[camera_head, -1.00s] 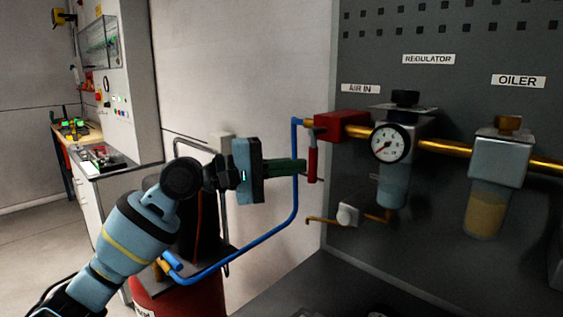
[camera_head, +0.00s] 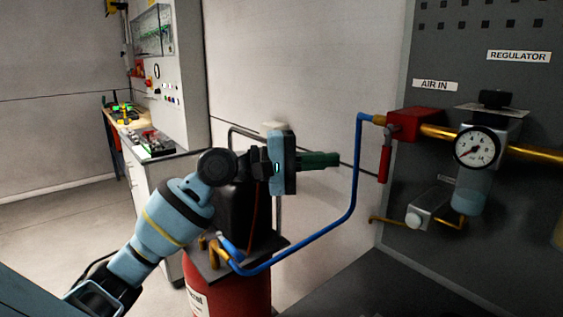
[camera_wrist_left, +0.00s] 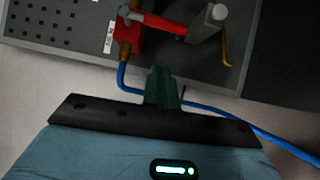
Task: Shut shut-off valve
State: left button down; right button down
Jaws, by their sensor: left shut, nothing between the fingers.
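The shut-off valve is a red block (camera_head: 408,125) under the "AIR IN" label, on the left part of the dark panel. Its red lever (camera_head: 385,162) hangs straight down, across the line of the horizontal brass pipe. In the left wrist view the lever (camera_wrist_left: 163,23) lies across the top, beyond the fingertips. My left gripper (camera_head: 334,159) is shut and empty, its green fingers pointing right at about the lever's height. It is left of the lever, with a clear gap and no contact. The fingers also show in the left wrist view (camera_wrist_left: 163,74). My right gripper is out of view.
A blue hose (camera_head: 352,200) runs from the valve's left side down to a red tank (camera_head: 235,290). Right of the valve are the gauge (camera_head: 477,148) and regulator. Below is a small grey fitting (camera_head: 425,213). A workbench (camera_head: 155,150) stands far left.

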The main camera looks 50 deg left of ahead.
pick_arm(q)
jog(key=b+v, duration=0.1)
jog(key=v, duration=0.5)
jog(key=shift+s+a+b, duration=0.15)
jog(key=shift+s+b, duration=0.15)
jog(key=shift+s, duration=0.05)
jog(key=shift+r, duration=0.1)
